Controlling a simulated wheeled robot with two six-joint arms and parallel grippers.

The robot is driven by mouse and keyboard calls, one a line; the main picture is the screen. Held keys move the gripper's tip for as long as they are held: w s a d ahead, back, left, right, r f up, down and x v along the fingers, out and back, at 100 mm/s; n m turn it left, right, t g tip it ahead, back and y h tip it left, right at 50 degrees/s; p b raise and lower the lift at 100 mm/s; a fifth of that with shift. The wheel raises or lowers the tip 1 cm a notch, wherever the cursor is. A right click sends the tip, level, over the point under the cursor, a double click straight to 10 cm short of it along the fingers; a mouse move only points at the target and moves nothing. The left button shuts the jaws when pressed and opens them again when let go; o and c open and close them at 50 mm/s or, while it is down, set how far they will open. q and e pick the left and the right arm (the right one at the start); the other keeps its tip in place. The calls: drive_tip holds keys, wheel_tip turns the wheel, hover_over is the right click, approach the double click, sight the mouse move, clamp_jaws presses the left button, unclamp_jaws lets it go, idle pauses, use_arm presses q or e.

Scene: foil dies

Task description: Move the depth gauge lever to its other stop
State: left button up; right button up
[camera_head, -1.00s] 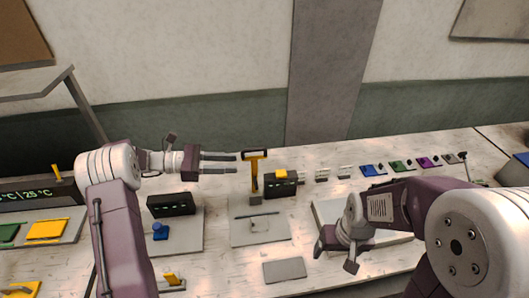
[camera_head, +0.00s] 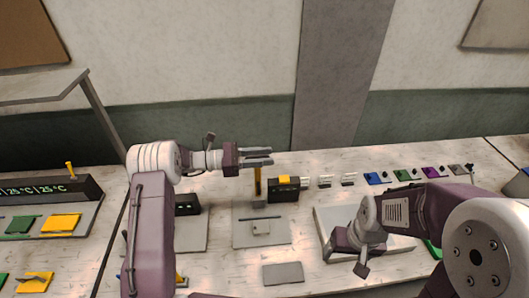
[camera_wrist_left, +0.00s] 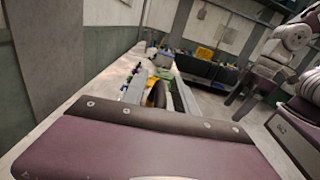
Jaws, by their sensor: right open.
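A yellow upright lever (camera_head: 257,183) with a dark crosswise handle stands behind a grey plate at the bench's middle; no label marks it as the depth gauge. My left gripper (camera_head: 258,157) is at the lever's top, hiding the handle in the head view. In the left wrist view, a dark handle (camera_wrist_left: 157,93) shows between the two grey fingers; whether they press on it is unclear. My right gripper (camera_head: 346,257) is open and empty, low over the front of a pale tray (camera_head: 325,222).
A black box with a yellow top (camera_head: 284,190) stands just right of the lever. The grey plate (camera_head: 246,239) carries a small block. Several coloured pieces (camera_head: 403,175) line the back right. A display box (camera_head: 37,190) stands far left. A flat grey slab (camera_head: 283,273) lies in front.

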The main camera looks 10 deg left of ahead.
use_arm(q)
drive_tip(key=shift+a, duration=0.15)
clamp_jaws()
idle(1.4)
